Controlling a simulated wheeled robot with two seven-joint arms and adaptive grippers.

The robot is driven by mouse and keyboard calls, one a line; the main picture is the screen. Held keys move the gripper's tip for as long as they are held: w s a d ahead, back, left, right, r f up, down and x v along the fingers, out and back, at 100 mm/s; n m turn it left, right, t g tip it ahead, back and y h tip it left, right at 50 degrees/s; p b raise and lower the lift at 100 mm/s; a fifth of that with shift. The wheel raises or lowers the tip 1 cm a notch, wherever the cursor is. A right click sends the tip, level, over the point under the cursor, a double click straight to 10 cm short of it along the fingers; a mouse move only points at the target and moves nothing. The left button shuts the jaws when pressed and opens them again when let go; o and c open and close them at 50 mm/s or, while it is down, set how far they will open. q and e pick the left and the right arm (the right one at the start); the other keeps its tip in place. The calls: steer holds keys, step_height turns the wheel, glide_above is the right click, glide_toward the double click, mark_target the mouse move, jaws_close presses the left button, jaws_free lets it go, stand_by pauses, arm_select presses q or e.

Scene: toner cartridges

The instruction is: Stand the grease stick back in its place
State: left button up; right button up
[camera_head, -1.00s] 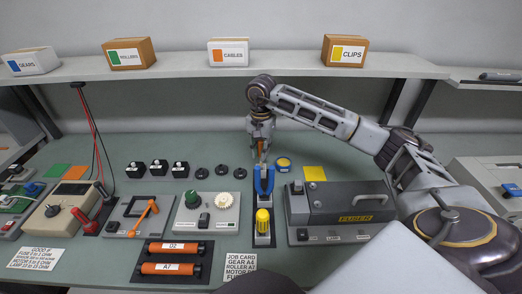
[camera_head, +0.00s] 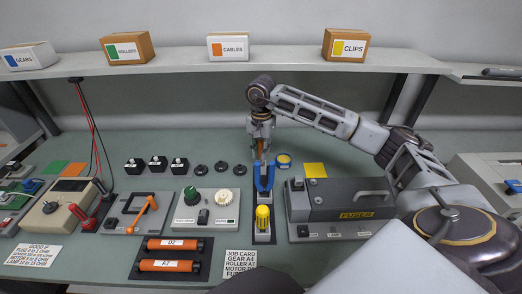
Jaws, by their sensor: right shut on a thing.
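My right gripper (camera_head: 261,140) is shut on a slim orange stick (camera_head: 260,147), which looks like the grease stick. It is over the far end of a narrow tool stand (camera_head: 263,237). The stand also holds a blue-handled tool (camera_head: 264,177) and a yellow-handled tool (camera_head: 263,216). The stick's lower end is hidden behind the blue handles, so I cannot tell whether it touches the stand. My left gripper is not in view.
A grey fuser unit (camera_head: 345,207) stands close on the right of the stand. A round blue-and-yellow tin (camera_head: 283,159) sits just right of the gripper. A shelf (camera_head: 190,74) with boxes runs behind.

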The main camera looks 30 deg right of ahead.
steer(key=shift+f+b, duration=1.15)
steer(key=shift+f, duration=0.5)
stand_by(2.1)
steer(key=o, duration=0.9)
steer(key=shift+r, duration=0.15)
steer(key=shift+r, duration=5.85)
steer(key=shift+r, duration=0.1)
step_height(320, 180, up, 9)
steer(key=p, duration=0.9)
steer(key=shift+r+p, duration=0.3)
steer(key=shift+p, duration=0.1)
